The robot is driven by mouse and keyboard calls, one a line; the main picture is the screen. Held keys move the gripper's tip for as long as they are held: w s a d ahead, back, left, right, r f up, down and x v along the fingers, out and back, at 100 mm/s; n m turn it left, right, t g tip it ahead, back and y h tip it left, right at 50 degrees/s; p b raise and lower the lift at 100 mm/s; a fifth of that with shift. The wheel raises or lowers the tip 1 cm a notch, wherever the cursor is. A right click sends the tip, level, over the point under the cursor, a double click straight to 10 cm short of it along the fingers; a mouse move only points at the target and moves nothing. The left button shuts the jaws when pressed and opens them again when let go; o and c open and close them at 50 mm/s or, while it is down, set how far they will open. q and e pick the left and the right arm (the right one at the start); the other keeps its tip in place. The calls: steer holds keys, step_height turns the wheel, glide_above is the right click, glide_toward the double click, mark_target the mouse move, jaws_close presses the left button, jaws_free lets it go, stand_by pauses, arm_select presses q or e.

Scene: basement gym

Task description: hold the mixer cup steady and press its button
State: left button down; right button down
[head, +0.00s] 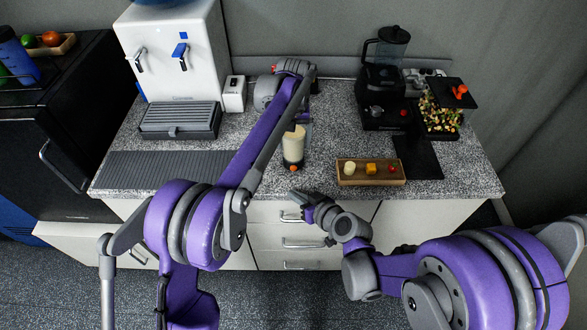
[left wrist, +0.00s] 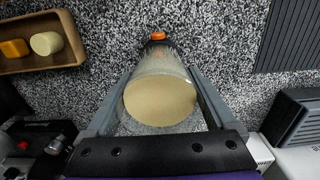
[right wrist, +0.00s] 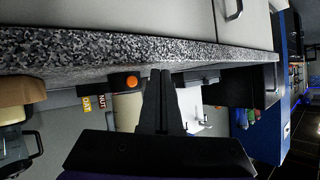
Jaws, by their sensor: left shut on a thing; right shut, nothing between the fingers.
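The mixer cup (head: 293,147) is clear with cream-coloured contents and stands upright on the speckled counter near its front edge. Its round orange button (head: 293,168) is low on the front side. My left gripper (head: 299,117) is shut on the cup; in the left wrist view a finger lies along each side of the cup (left wrist: 160,100), and the button (left wrist: 158,36) shows beyond it. My right gripper (head: 297,198) is shut and empty, in front of the counter edge and apart from the cup. In the right wrist view the button (right wrist: 131,82) is just left of the fingertips (right wrist: 161,74).
A wooden tray (head: 372,182) with several food pieces is right of the cup. A black blender (head: 384,75) and a dark board (head: 418,158) stand farther right. A white water dispenser (head: 175,50) with a drip tray (head: 180,121) is at the back left.

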mark_target(296, 185)
steer(key=shift+w, duration=2.85)
steer(key=shift+w, duration=0.15)
steer(key=shift+w, duration=0.25)
steer(key=shift+w, duration=0.5)
steer(key=shift+s, duration=0.2)
stand_by(0.5)
steer(key=shift+s, duration=0.75)
steer(key=shift+s, duration=0.1)
steer(key=s, duration=0.4)
steer(key=shift+s, duration=0.4)
